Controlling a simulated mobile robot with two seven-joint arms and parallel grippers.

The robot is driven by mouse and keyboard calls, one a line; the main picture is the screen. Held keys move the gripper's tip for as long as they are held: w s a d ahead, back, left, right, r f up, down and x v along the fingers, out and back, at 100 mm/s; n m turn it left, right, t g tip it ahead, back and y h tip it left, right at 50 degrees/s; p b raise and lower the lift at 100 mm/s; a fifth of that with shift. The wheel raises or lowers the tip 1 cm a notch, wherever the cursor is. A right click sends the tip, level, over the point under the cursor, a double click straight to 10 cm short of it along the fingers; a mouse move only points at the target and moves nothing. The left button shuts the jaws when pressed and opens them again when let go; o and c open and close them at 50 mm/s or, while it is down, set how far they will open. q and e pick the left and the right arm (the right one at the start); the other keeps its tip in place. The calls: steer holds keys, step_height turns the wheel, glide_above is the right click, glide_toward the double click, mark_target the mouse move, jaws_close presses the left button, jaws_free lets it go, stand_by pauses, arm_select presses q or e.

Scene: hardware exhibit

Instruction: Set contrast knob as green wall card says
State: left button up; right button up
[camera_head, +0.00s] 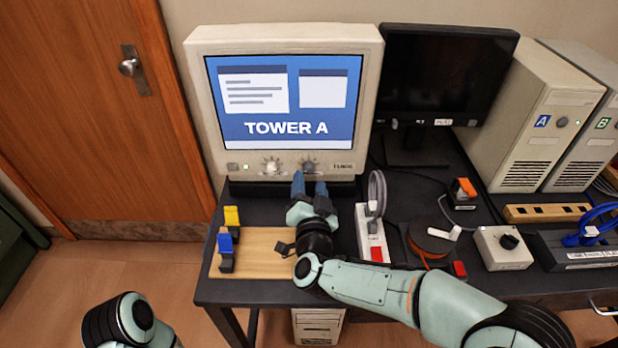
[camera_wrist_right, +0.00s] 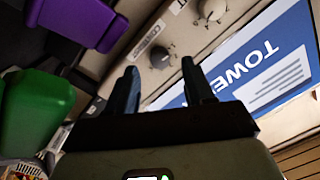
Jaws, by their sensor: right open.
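The beige monitor (camera_head: 198,100) has two knobs on its lower bezel, a pale one (camera_head: 272,166) and a darker grey one (camera_head: 309,166). No green wall card is recognisable. My left gripper is out of view; part of its arm shows at the lower left.
A wooden board (camera_head: 262,246) with yellow (camera_head: 232,217) and blue (camera_head: 225,242) clip-like pieces lies left of my right arm. A power strip (camera_head: 371,235) and cable reel (camera_head: 432,236) stand to the right. Purple (camera_wrist_right: 75,22) and green (camera_wrist_right: 35,115) objects show in the wrist view.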

mark_target(309, 168)
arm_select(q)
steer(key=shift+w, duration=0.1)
arm_select(e)
steer(key=shift+w, duration=1.45)
steer(key=shift+c, duration=0.3)
jaws_close()
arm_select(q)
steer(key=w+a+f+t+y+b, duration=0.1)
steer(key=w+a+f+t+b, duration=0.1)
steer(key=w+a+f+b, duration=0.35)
arm_select(e)
steer(key=m, duration=0.5)
steer(key=shift+a+f, duration=0.1)
steer(key=shift+f, duration=0.1)
steer(key=shift+r+m+b, duration=0.1)
steer(key=shift+m+b, duration=0.55)
steer(key=shift+m, duration=0.55)
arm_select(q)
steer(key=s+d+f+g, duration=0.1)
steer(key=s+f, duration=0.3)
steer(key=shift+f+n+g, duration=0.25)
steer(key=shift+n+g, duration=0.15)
arm_select(e)
steer(key=shift+m, duration=0.4)
steer(key=shift+o, duration=0.3)
jaws_free()
steer(key=shift+r, duration=0.1)
